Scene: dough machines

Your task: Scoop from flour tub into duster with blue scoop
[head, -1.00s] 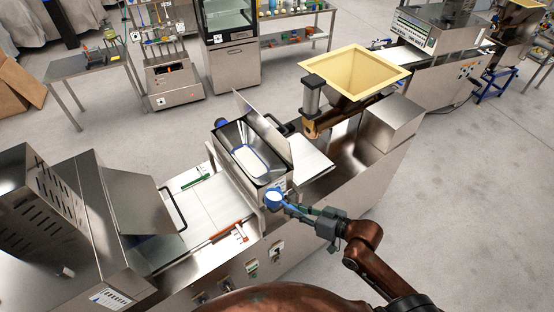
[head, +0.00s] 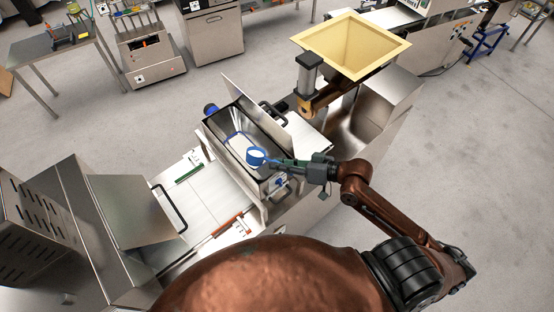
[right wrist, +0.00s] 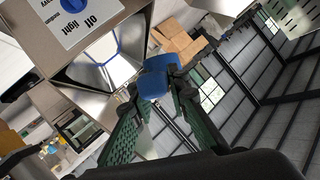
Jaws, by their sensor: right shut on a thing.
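The duster (head: 270,185) is an open steel hopper with sloped walls on the machine in the middle of the head view. White flour with a blue outline around it shows inside. My right gripper (head: 287,163) is shut on the blue scoop (head: 256,157), whose round bowl shows white on top. The bowl is above the near right part of the hopper opening. In the right wrist view the green fingers (right wrist: 157,95) hold the blue handle (right wrist: 155,78); the bowl is not clear there. I cannot make out a flour tub. My left gripper is not in view.
A raised steel lid (head: 257,107) stands along the hopper's far right side. A large yellow hopper (head: 350,48) is behind it. A white conveyor (head: 205,197) runs to the left, toward a steel hood (head: 132,210). Open floor lies to the right.

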